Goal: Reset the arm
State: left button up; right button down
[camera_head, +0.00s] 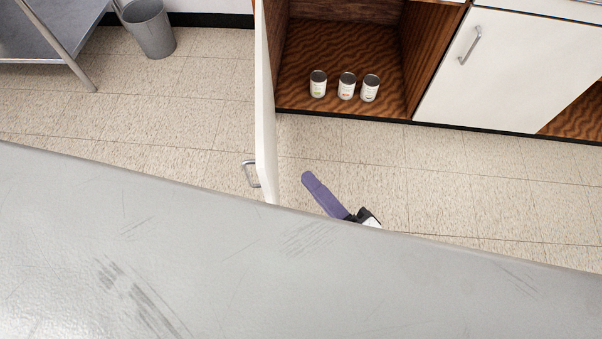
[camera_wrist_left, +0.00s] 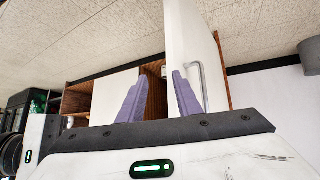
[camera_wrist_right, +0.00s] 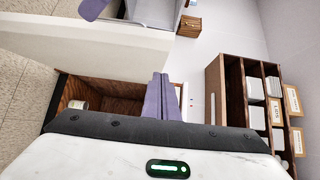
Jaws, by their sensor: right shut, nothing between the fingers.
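My right gripper (camera_head: 307,177) shows in the head view past the front edge of the grey counter, over the floor just right of the open white cabinet door (camera_head: 265,130). Its purple fingers are together and empty; they also show in the right wrist view (camera_wrist_right: 160,76). My left gripper (camera_wrist_left: 158,74) shows in the left wrist view with its fingers apart and nothing seen between them. The door (camera_wrist_left: 185,40) and its metal handle (camera_wrist_left: 202,82) lie beyond the fingers there. I cannot tell if a finger touches them. The left gripper is hidden in the head view.
The grey counter (camera_head: 250,270) fills the foreground. Three cans stand in the open wooden cabinet (camera_head: 300,65). A closed white door (camera_head: 510,70) is right of it. A grey bin (camera_head: 150,28) and a metal table (camera_head: 50,35) stand at upper left. Floor between is clear.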

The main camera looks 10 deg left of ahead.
pick_arm(q)
jog(key=shift+s+r, duration=0.1)
jog(key=shift+s, duration=0.2)
pick_arm(e)
jog(key=shift+v, duration=0.8)
